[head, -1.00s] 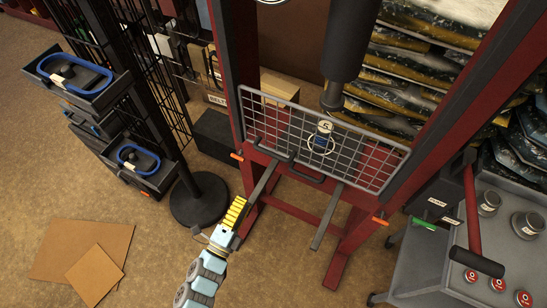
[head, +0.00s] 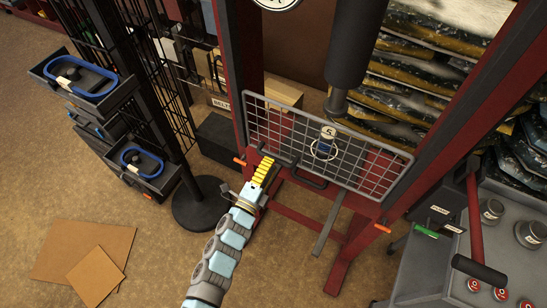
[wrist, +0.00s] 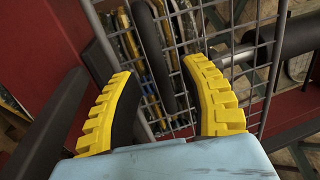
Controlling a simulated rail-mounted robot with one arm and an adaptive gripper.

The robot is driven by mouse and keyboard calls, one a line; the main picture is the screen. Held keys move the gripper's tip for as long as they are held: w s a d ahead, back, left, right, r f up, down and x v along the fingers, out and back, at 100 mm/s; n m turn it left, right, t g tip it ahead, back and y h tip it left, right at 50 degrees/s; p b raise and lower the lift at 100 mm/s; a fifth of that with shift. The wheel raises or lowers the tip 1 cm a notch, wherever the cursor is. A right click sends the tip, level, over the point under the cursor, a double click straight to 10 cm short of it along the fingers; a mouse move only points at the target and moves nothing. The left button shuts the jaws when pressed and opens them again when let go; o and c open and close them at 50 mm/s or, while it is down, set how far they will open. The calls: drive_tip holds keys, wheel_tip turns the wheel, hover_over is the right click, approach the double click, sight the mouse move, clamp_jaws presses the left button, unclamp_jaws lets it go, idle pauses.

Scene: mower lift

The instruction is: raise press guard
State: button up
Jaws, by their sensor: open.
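The press guard (head: 330,124) is a grey wire-mesh panel, lowered across the front of the red press frame (head: 238,70). A dark handle (head: 306,181) projects from its lower edge. My gripper (head: 265,171) is open just left of the handle, near the guard's lower left corner. In the wrist view the yellow-padded fingers of my gripper (wrist: 160,85) are spread before the guard's mesh (wrist: 218,45). A dark curved bar (wrist: 153,45), apparently the handle, shows beyond the gap between them. I cannot tell whether anything touches.
Orange-tipped pins (head: 381,228) stick out at both sides of the frame. A grey cart (head: 440,268) stands right, a black rack with trays (head: 150,165) left. Cardboard (head: 65,250) lies on open floor.

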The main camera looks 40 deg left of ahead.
drive_tip(key=shift+x, duration=1.35)
drive_tip(key=shift+c, duration=0.2)
clamp_jaws()
